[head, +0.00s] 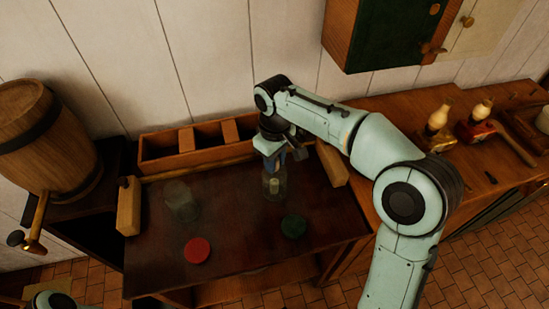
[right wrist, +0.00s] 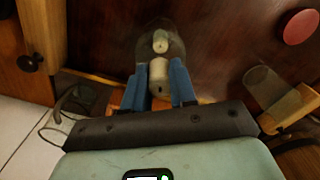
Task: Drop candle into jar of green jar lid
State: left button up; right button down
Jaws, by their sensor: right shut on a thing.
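My right gripper (head: 277,160) points down over a clear glass jar (head: 274,190), near the green jar lid (head: 293,226) on the dark table. In the right wrist view its blue fingers (right wrist: 159,88) are shut on a cream candle (right wrist: 158,78). The jar's round glass (right wrist: 143,45) shows just beyond the fingertips, with a second cream shape (right wrist: 160,40) in it. I cannot tell whether the held candle's end is inside the jar's mouth. A red jar lid (head: 197,250) lies left of the green one, with another clear jar (head: 181,203) behind it. My left gripper is out of view.
A wooden compartment box (head: 165,160) stands along the table's back edge. Wooden blocks (head: 128,208) stand at the sides, and a barrel (head: 40,135) is at left. Lamps (head: 437,118) stand on the right counter.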

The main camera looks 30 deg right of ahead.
jog(key=c, duration=0.8)
grip_release()
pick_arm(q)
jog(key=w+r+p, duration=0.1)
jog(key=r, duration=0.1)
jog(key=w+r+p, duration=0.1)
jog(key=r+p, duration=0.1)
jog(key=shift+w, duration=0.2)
pick_arm(e)
notch_tip(320, 180, up, 13)
jog(key=shift+r, duration=0.2)
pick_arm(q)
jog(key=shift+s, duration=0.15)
